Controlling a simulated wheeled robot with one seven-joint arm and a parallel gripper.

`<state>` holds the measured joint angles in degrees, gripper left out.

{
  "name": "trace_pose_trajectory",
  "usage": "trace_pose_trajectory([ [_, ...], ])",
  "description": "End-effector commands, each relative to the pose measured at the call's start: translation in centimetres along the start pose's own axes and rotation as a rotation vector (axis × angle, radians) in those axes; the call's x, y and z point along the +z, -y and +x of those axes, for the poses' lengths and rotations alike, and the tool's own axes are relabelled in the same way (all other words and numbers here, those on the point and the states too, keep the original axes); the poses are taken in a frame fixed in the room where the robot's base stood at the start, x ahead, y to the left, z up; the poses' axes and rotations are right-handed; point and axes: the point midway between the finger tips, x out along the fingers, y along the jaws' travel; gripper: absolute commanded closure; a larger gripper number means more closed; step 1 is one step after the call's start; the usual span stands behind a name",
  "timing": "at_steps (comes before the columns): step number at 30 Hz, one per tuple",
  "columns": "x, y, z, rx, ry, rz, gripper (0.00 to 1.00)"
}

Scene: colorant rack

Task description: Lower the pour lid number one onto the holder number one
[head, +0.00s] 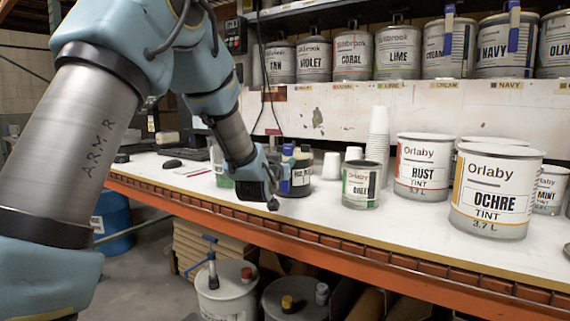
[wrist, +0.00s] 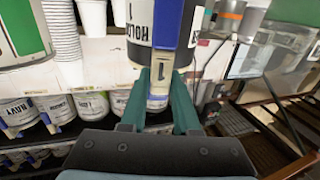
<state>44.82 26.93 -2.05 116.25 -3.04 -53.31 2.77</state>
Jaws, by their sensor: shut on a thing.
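The pour lid number one is a blue piece with a pale tag marked 1 (wrist: 158,75). My gripper (wrist: 160,82) has its two teal fingers shut on this piece in the wrist view. In the head view my gripper (head: 276,174) is at the left side of the holder, and a little blue (head: 288,150) shows above it. The holder number one (head: 299,184) is a dark can with a white label, standing on the bench. It fills the top middle of the wrist view (wrist: 138,32), very close to the lid. I cannot tell whether the lid touches the holder's rim.
A green-labelled can (head: 361,186) stands right of the holder, with a stack of white cups (head: 378,135) behind it. Larger RUST (head: 423,170) and OCHRE (head: 495,195) cans stand further right. A shelf of tint cans runs above. The bench's orange front edge (head: 330,245) is close.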

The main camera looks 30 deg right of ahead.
Motion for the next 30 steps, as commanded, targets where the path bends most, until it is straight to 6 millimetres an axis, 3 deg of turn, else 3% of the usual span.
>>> trace_pose_trajectory([
  [8, 0.0, 0.0, 0.0, 0.0, -0.001, 0.0, 1.0],
  [9, 0.0, 0.0, 0.0, 0.0, -0.001, 0.0, 0.66],
  [17, 0.0, 0.0, 0.0, 0.0, -0.001, 0.0, 0.37],
  [26, 0.1, 0.0, -0.2, 0.0, 0.001, 0.0, 0.35],
  [30, 0.1, 0.0, -1.6, 0.0, 0.0, 0.0, 0.35],
])
